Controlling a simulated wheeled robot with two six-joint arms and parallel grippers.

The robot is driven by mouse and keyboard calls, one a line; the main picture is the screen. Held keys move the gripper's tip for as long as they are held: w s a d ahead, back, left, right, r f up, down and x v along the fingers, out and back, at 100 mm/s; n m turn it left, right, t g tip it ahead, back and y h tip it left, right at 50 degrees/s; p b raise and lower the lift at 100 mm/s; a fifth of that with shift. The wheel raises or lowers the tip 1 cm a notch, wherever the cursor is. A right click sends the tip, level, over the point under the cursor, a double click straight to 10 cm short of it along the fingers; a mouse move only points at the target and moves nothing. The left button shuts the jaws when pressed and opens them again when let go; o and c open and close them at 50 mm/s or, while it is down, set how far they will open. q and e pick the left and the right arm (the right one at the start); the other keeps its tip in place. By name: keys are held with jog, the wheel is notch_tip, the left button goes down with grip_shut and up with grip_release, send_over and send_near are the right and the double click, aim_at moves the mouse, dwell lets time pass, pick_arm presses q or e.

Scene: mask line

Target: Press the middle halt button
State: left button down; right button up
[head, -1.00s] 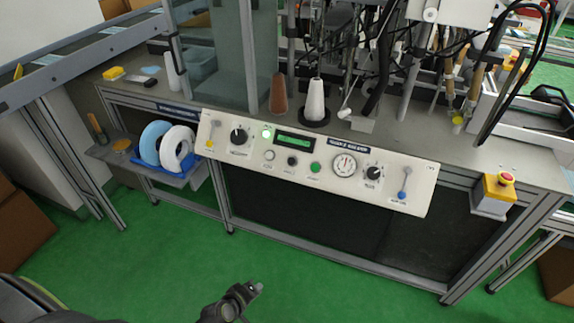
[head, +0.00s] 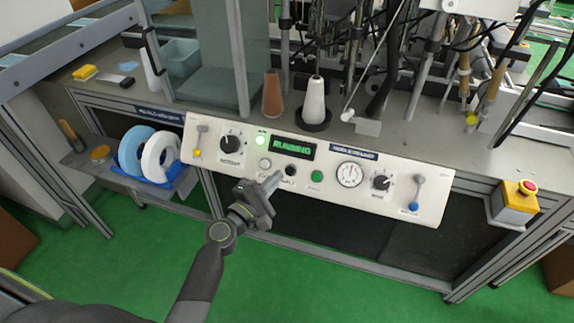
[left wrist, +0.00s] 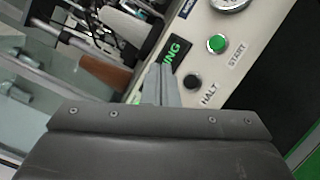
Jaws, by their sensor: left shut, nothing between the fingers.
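The black halt button (head: 291,170) is the middle one of three in a row on the white control panel (head: 425,180). It also shows in the left wrist view (left wrist: 193,81), beside the label HALT. A pale button (head: 265,163) is on its left and a green start button (head: 317,177) on its right. My left gripper (head: 277,178) is shut and empty. Its tips are in front of the panel, just left of and below the halt button in the head view. I cannot tell if they touch the panel. My right gripper is not in view.
The green display (head: 292,147) reads RUNNING, with a lit green lamp (head: 260,140) beside it. Knobs, a gauge (head: 349,175) and levers sit along the panel. A red emergency button (head: 527,187) is at the right. Blue and white rolls (head: 158,158) lie at the left.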

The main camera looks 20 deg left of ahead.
aim_at(290, 170)
pick_arm(q)
jog(key=shift+r, duration=0.15)
jog(key=w+f+b, duration=0.5)
jog(key=w+b, duration=0.1)
jog(key=shift+w+d+f, duration=0.15)
jog(key=shift+w+f, duration=0.2)
jog(key=shift+f, duration=0.05)
dwell(0.3)
dwell(0.8)
dwell(0.9)
jog(key=shift+w+f, duration=0.1)
